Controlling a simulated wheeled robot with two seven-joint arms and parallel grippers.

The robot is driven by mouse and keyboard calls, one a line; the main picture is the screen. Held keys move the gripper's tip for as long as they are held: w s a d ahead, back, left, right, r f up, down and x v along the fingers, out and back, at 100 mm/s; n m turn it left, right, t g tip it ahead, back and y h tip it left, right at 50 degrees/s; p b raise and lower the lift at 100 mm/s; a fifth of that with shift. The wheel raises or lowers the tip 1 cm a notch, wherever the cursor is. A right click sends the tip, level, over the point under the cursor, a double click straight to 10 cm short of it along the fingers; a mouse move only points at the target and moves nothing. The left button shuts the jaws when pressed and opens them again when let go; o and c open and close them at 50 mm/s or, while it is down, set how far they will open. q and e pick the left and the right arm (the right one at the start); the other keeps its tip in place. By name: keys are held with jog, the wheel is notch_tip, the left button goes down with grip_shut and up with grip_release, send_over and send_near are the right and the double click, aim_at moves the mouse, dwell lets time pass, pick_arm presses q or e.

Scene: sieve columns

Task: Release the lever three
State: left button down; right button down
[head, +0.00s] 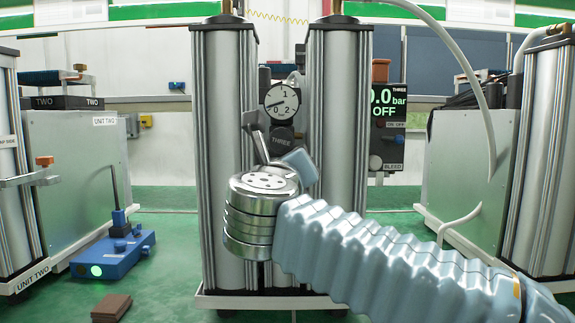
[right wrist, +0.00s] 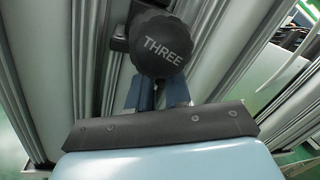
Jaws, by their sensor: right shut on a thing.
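The round black knob marked THREE (head: 281,141) sits under the pressure gauge between two silver columns. It fills the upper middle of the right wrist view (right wrist: 164,47), with the dark stem of lever three (right wrist: 158,97) below it. My right gripper (head: 263,148) reaches in from the right behind a pale blue ribbed sleeve. In the right wrist view its blue fingers (right wrist: 157,93) are shut on the lever just below the knob. Much of the lever is hidden by the fingers. My left gripper is not in view.
The gauge (head: 282,101) reads near zero. A display (head: 388,108) at right shows 0.0 bar and OFF. Silver columns (head: 226,150) and (head: 340,110) flank the knob closely. A blue box (head: 113,253) and a brown block (head: 111,307) lie on the green floor at left.

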jog(key=c, duration=1.1)
grip_release()
jog(key=s+b, duration=0.1)
jog(key=s, duration=0.3)
jog(key=s+a+b, duration=0.1)
jog(key=s, duration=0.4)
jog(key=s+a+f, duration=0.1)
jog(key=s, duration=0.3)
jog(key=shift+s+a+b, duration=0.2)
jog(key=shift+s+b, duration=0.1)
jog(key=shift+b, duration=0.1)
